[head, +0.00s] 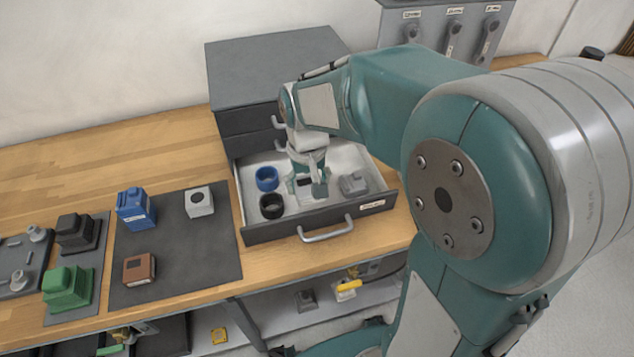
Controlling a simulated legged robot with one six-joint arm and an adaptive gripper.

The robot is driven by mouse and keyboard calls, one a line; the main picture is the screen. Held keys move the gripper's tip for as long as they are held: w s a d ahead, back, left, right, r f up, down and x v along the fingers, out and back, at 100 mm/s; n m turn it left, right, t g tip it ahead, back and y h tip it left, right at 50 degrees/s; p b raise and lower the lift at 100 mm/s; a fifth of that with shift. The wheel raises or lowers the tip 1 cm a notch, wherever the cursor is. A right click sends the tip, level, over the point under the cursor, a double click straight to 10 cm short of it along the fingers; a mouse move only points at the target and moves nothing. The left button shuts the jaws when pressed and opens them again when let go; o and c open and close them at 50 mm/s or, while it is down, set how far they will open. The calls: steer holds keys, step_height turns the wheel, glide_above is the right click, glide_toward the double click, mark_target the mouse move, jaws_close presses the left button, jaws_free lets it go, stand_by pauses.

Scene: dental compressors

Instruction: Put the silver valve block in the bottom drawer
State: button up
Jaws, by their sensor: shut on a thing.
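The bottom drawer (318,223) of the grey cabinet is pulled open in the head view. My gripper (307,188) points down inside it, near the middle. It is shut on a small silver-grey piece, mostly hidden by the fingers, which I take for the silver valve block. I cannot tell whether the piece touches the drawer floor. A separate grey block (353,184) lies in the drawer, right of my gripper. A blue ring (267,178) and a black ring (271,206) lie to its left.
A dark mat (190,262) left of the drawer holds a blue part (135,209), a light grey cube (199,201) and a brown block (139,269). Black (74,233) and green (66,289) parts stand farther left.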

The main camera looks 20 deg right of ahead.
steer(key=w+d+f, duration=0.1)
steer(key=w+f, duration=0.1)
steer(key=w+d+f, duration=0.3)
steer(key=w+f, duration=0.1)
steer(key=shift+d+f, duration=0.15)
steer(key=shift+f, duration=0.25)
steer(key=shift+w+f, duration=0.15)
steer(key=shift+f, duration=1.55)
steer(key=shift+f, duration=0.1)
steer(key=o, duration=1.1)
